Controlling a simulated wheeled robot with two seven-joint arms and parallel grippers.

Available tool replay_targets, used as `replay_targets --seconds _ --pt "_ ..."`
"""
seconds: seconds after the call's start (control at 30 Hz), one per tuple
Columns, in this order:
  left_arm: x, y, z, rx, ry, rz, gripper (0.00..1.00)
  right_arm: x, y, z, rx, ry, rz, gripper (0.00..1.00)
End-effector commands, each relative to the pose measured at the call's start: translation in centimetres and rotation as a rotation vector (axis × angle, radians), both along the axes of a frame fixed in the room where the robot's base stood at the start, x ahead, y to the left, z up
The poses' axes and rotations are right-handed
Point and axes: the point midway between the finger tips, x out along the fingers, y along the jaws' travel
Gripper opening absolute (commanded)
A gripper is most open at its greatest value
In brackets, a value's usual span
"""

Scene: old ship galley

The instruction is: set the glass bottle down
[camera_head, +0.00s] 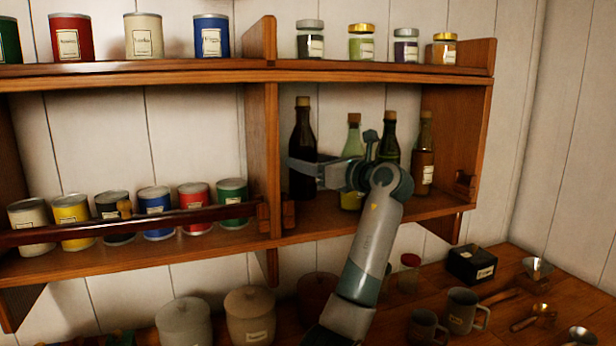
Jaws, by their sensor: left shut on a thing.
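A dark brown glass bottle (303,130) with a cork stands upright in the right compartment of the wall shelf (385,76). My left gripper (303,172) is shut on its lower body, reaching in from the right. The bottle's base is at about the level of the compartment floor; I cannot tell whether it touches. My right gripper is not in view.
A pale green bottle (353,135), a dark green bottle (389,140) and an amber bottle (425,160) stand to the right, partly behind my arm. A wooden divider (265,150) is close on the left. Mugs (463,312) and crocks (250,312) stand on the counter below.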

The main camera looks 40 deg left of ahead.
Motion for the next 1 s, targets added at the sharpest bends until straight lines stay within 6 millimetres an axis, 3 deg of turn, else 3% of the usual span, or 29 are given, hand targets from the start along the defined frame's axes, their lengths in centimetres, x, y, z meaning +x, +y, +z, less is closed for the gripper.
replay_targets --seconds 0.33,0.93,0.97,1.0 --pt "-0.1 0.0 -2.8 0.003 0.003 0.000 0.08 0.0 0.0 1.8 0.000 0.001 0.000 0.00" --pt "0.1 0.3 -3.8 0.003 0.000 0.000 0.08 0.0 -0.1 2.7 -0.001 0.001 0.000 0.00" --pt "0.2 0.3 -4.1 0.000 0.002 0.000 0.58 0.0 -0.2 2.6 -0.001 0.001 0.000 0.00" --pt "0.2 0.3 -4.1 0.000 0.001 0.000 0.67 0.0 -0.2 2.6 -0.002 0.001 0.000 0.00"
